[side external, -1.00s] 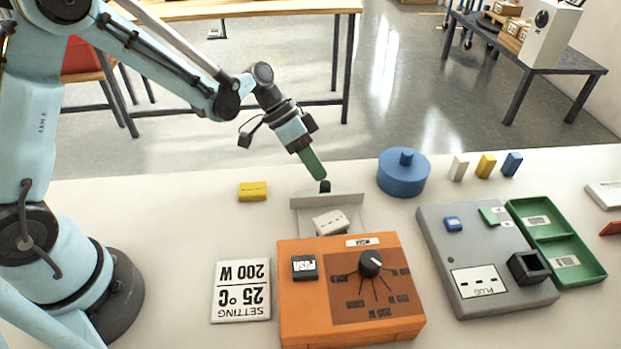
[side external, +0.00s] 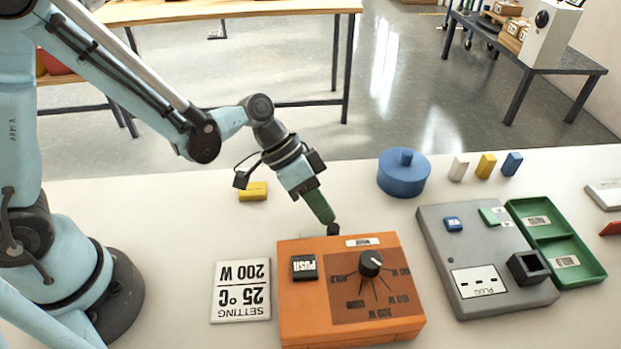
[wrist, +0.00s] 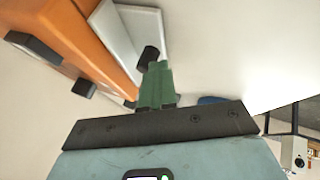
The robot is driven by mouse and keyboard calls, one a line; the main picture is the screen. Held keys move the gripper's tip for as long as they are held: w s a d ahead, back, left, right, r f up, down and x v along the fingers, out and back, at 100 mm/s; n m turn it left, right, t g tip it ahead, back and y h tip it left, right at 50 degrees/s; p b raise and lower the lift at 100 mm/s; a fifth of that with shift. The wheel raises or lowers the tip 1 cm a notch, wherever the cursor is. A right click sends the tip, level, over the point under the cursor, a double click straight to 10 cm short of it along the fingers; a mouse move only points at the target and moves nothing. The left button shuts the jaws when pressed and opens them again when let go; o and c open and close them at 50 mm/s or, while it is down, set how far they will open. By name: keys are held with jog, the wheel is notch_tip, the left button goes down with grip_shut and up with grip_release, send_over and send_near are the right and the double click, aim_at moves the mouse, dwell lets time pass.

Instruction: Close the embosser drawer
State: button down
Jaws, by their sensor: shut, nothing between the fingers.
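The orange embosser (side external: 300,322) stands at the front middle of the table, with a black PUSH button and a dial on top. Its drawer is hidden behind the body in the side view, apart from the black knob (side external: 333,229). I cannot tell whether a narrow gap is left. My gripper (side external: 328,217) is shut and empty, its green fingertips at the knob. They also show in the wrist view (wrist: 156,72).
A white settings card (side external: 240,291) lies left of the embosser. A grey plug panel (side external: 455,240) and a green tray (side external: 590,262) stand to the right. A blue round lidded thing (side external: 403,175) and a yellow block (side external: 253,191) are behind.

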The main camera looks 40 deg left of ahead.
jog(key=shift+a, duration=0.15)
jog(key=a, duration=0.1)
jog(key=w+a, duration=0.1)
jog(key=w+a+r, duration=0.1)
jog(key=shift+a, duration=0.35)
jog(key=s+a+r+n+t+y, duration=0.3)
jog(key=s+a+r, duration=0.1)
jog(key=a, duration=0.3)
jog(key=s+a+r+n+t+y, duration=0.3)
jog(key=a+r+n+y, duration=0.1)
jog(key=a+r, duration=0.2)
jog(key=shift+s+a+r, duration=0.2)
jog(key=shift+s+a, duration=0.2)
jog(key=shift+a, duration=0.1)
